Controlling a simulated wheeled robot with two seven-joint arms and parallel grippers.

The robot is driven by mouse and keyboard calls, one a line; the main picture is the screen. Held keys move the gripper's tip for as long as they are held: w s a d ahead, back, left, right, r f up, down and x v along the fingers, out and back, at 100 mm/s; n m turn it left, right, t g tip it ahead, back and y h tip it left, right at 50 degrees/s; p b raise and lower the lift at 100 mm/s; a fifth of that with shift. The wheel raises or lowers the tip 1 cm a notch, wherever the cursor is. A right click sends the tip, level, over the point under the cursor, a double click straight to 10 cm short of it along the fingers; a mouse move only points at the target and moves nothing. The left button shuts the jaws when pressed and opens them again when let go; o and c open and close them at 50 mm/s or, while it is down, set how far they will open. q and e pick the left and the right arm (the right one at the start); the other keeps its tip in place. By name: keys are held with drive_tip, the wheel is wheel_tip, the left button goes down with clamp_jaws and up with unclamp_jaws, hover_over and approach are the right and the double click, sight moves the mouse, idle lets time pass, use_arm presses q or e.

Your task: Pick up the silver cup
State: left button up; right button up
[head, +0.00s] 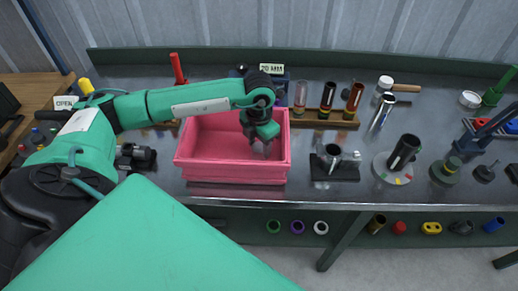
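My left gripper (263,148) points down over the pink crate (232,173), near its right wall. Its grey fingertips are small and partly dark, so I cannot tell whether they are apart or hold something. A short silver cup-like piece (331,153) sits in a black stand (347,173) on the metal bench, right of the crate and apart from my gripper. A taller shiny silver cylinder (382,112) leans farther back to the right. I cannot tell for certain which one is the silver cup. My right gripper is not in view.
A wooden rack (324,120) with several upright tubes stands behind, near a "20 MM" sign (272,69). A black tube (404,152) stands on a round plate (388,172) at right. A black fixture (136,157) lies left of the crate. Bare bench (350,195) shows along the front edge.

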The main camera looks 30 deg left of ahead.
use_arm(q)
drive_tip(key=c, duration=0.3)
drive_tip(key=shift+r, duration=0.15)
